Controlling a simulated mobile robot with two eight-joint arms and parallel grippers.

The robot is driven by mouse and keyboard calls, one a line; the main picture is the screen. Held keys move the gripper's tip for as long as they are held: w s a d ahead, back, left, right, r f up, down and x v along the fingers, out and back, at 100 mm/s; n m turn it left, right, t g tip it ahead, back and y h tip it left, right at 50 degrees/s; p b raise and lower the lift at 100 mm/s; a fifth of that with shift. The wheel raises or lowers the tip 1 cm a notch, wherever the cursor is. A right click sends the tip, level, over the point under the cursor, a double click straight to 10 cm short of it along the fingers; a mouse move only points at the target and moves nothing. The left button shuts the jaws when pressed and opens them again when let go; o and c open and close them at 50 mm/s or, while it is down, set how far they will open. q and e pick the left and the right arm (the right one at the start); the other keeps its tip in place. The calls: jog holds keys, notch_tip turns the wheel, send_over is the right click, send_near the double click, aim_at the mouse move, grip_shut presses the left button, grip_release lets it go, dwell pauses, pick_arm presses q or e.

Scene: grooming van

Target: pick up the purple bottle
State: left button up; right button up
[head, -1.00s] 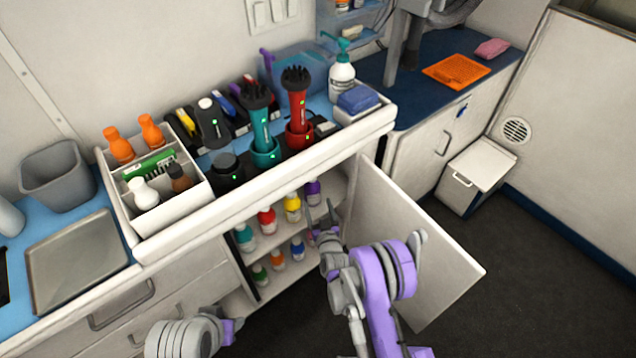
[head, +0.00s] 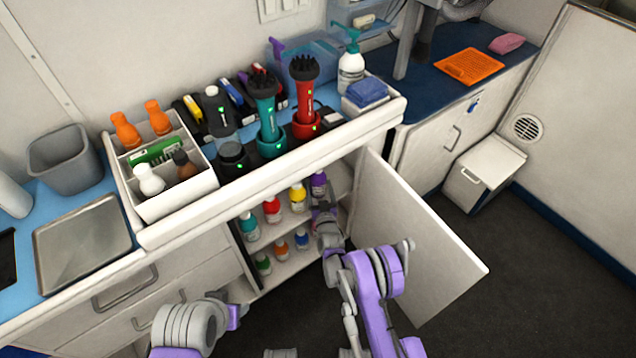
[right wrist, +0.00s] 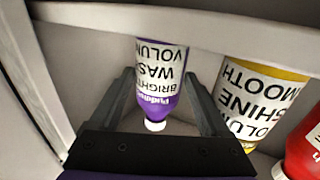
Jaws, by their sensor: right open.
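The purple bottle (head: 318,184) stands at the right end of the upper shelf inside the open cabinet. In the right wrist view the purple bottle (right wrist: 158,82) shows upside down, with a white label and white cap. My right gripper (right wrist: 165,85) is open, with one finger on each side of the bottle; I cannot tell whether either finger touches it. In the head view my right gripper (head: 325,212) is at the cabinet opening, just in front of the bottle, its fingers largely hidden. My left arm shows at the bottom left; its gripper's fingers are not visible.
A yellow bottle (head: 298,197) stands close beside the purple one, then a red bottle (head: 272,209) and a teal bottle (head: 249,226). Several small bottles stand on the lower shelf. The open cabinet door (head: 420,240) is right of my right arm. The counter edge (head: 270,175) overhangs the shelves.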

jog(key=shift+w+a, duration=0.2)
jog(key=shift+w, duration=1.2)
grip_shut()
